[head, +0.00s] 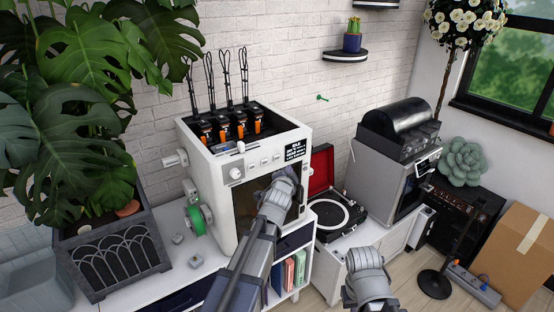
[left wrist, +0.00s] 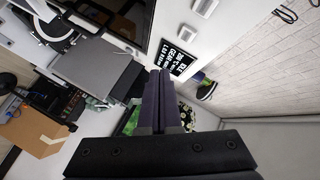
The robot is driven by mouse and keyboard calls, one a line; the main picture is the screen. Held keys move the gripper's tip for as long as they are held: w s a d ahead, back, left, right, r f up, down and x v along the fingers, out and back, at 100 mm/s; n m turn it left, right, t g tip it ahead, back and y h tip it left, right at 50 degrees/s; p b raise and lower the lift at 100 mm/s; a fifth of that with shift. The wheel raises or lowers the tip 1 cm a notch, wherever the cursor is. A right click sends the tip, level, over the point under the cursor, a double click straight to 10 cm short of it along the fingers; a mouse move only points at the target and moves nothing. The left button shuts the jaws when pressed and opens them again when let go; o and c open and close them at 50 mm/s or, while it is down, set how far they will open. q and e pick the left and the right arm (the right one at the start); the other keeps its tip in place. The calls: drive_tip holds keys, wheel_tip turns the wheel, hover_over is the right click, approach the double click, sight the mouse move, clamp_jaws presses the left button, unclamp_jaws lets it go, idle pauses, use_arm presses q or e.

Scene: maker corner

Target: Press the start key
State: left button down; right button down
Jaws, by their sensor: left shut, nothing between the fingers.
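The white 3D printer (head: 217,200) stands on the white cabinet. No label that marks the start key is legible. In the left wrist view two keys (left wrist: 205,7) and (left wrist: 183,31) show beside the display (left wrist: 179,62). My left gripper (head: 286,180) is in front of the printer, below the display. Its dark fingers (left wrist: 165,75) are together and empty; I cannot tell whether they touch the printer.
A large plant in a dark planter (head: 118,250) stands left of the printer. A record player (head: 340,215) and a grey machine (head: 385,180) stand to the right. A cardboard box (head: 518,250) is at far right.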

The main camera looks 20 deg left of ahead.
use_arm(q)
drive_tip(key=shift+w+a, duration=0.7)
drive_tip(key=shift+a, duration=0.2)
drive_tip(key=shift+w+a, duration=0.7)
drive_tip(key=shift+a, duration=0.2)
drive_tip(key=shift+w+a, duration=0.1)
idle(0.8)
drive_tip(key=shift+w+a, duration=0.2)
drive_tip(key=shift+w+a, duration=0.2)
drive_tip(key=shift+a, duration=0.1)
idle(0.7)
drive_tip(key=shift+s+d, duration=0.1)
idle(0.3)
drive_tip(key=shift+s+d, duration=0.4)
drive_tip(key=shift+d, duration=0.15)
drive_tip(key=shift+s+d, duration=0.8)
drive_tip(key=shift+d, duration=0.2)
drive_tip(key=shift+s+d, duration=0.75)
drive_tip(key=shift+d, duration=0.2)
